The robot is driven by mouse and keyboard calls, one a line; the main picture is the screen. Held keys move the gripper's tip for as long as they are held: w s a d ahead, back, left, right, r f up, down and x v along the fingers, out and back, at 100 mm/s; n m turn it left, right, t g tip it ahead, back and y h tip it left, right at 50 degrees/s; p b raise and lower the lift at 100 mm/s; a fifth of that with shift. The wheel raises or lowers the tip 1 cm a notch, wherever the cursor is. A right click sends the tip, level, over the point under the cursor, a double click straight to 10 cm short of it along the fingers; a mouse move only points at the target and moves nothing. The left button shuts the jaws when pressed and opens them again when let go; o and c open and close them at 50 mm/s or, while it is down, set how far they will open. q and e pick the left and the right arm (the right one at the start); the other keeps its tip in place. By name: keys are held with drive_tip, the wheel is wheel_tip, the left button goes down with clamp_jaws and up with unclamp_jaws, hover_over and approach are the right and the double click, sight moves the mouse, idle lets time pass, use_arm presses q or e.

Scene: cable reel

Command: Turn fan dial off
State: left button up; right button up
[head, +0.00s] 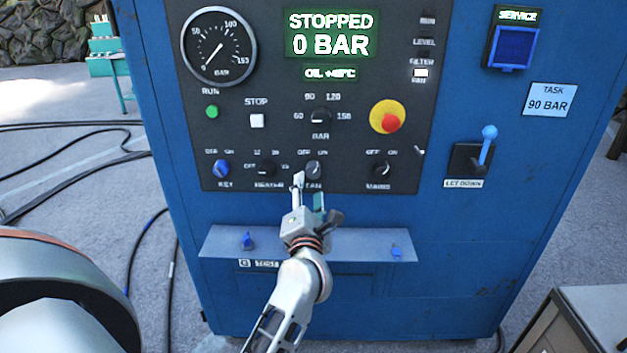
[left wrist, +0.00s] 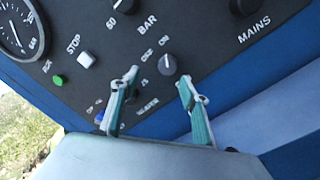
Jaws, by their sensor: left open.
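The fan dial (head: 314,169) is a dark round knob in the lower row of the black control panel, with OFF and ON printed above it. It also shows in the left wrist view (left wrist: 167,65), just beyond the gap between my fingertips. I cannot tell clearly which label it points to. My left gripper (head: 308,189) is open and empty just below and in front of the dial. Its two teal fingers with pale tips also show in the left wrist view (left wrist: 158,79). The fingers appear apart from the dial. My right gripper is not in view.
The heater dial (head: 265,170) is left of the fan dial and the mains dial (head: 380,170) is right. A blue key switch (head: 221,168) is farther left. A sloped shelf (head: 350,244) juts out below. The screen (head: 331,34) reads STOPPED, 0 BAR.

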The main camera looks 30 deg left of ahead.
sight(313, 173)
use_arm(q)
drive_tip(key=w+a, duration=0.1)
drive_tip(key=w, duration=0.1)
drive_tip(key=w+a+n, duration=0.1)
drive_tip(key=w, duration=0.2)
drive_tip(key=w+a+n+g, duration=0.1)
drive_tip(key=w+a, duration=0.1)
drive_tip(key=w, duration=0.1)
drive_tip(key=shift+f, duration=0.3)
drive_tip(key=c, duration=1.1)
